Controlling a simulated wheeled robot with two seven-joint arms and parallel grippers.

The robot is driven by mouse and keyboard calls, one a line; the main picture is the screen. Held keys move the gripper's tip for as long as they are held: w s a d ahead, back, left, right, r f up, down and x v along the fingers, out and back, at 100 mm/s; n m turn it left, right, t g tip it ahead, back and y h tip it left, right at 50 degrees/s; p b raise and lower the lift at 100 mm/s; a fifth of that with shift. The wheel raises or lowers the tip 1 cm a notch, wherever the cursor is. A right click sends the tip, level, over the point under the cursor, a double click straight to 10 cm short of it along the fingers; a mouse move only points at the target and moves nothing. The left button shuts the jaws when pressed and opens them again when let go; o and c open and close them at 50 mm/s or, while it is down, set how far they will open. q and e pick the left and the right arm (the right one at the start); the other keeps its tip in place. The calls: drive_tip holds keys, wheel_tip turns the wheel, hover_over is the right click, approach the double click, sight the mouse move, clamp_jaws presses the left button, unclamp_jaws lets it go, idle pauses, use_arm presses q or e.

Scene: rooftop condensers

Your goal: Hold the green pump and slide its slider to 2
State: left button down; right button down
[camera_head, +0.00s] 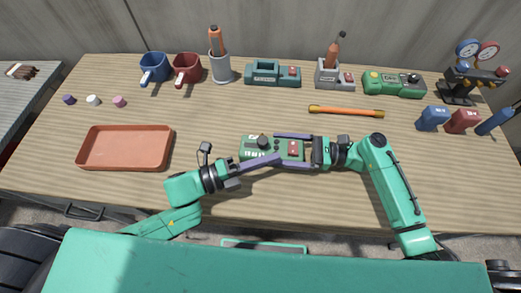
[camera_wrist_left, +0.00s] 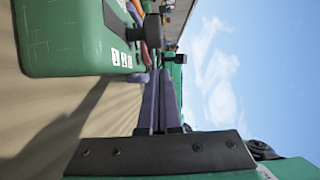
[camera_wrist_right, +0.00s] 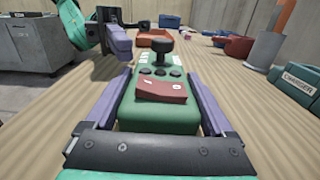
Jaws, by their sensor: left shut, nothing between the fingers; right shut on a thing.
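The green pump (camera_head: 246,147) lies on the table in front of me. It has a black slider knob (camera_wrist_right: 161,47), a red rocker switch (camera_wrist_right: 162,88) and white number labels (camera_wrist_left: 122,58). The labels are too small to read surely, so the slider's number cannot be told. My right gripper (camera_head: 294,150) is shut on the pump from its switch end, one purple finger along each long side. My left gripper (camera_head: 279,157) is shut and empty, its fingers reaching along the pump's near side. In the left wrist view, its fingers lie beside and apart from the knob.
An orange tray (camera_head: 126,166) lies to the left. Mugs (camera_head: 187,69), a teal charger (camera_head: 272,83), another green device (camera_head: 393,92) and gauges (camera_head: 468,50) stand along the back. An orange bar (camera_head: 346,112) lies behind the right gripper. The table's front left is clear.

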sight(252, 157)
use_arm(q)
drive_tip(key=shift+w+a, duration=0.95)
drive_tip(key=shift+a, duration=0.15)
drive_tip(key=shift+a, duration=1.05)
